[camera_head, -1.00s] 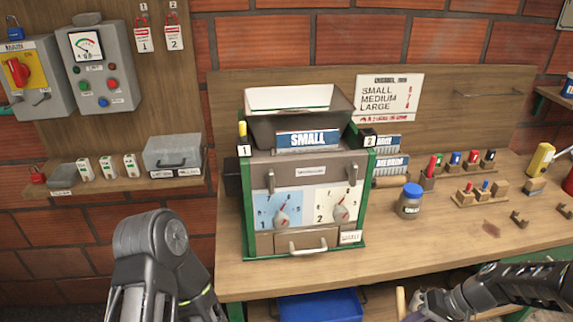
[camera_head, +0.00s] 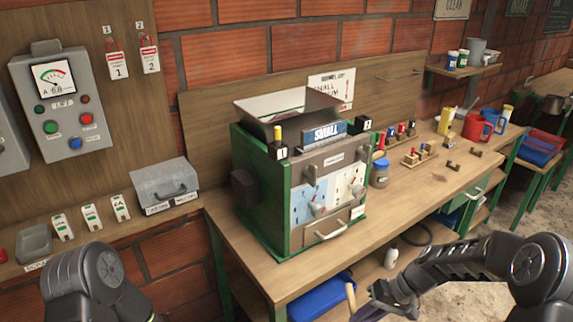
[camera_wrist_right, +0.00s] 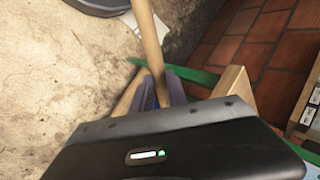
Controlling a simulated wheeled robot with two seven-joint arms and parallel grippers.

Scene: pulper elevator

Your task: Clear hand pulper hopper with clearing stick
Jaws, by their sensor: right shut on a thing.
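The hand pulper (camera_head: 262,190) is a green-framed box on the wooden bench, with dials on its front. My right gripper (camera_head: 364,309) is below the bench top, in front of the pulper. It is shut on a pale wooden stick (camera_head: 351,297), which also runs up between the fingers in the right wrist view (camera_wrist_right: 148,45). My left arm shows at the lower left; its fingers are out of view.
A blue bin (camera_head: 322,300) is under the bench. A blue-lidded jar (camera_head: 380,173) stands right of the pulper. Wooden blocks with coloured tops (camera_head: 418,155) and red and blue jugs (camera_head: 478,127) stand farther right.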

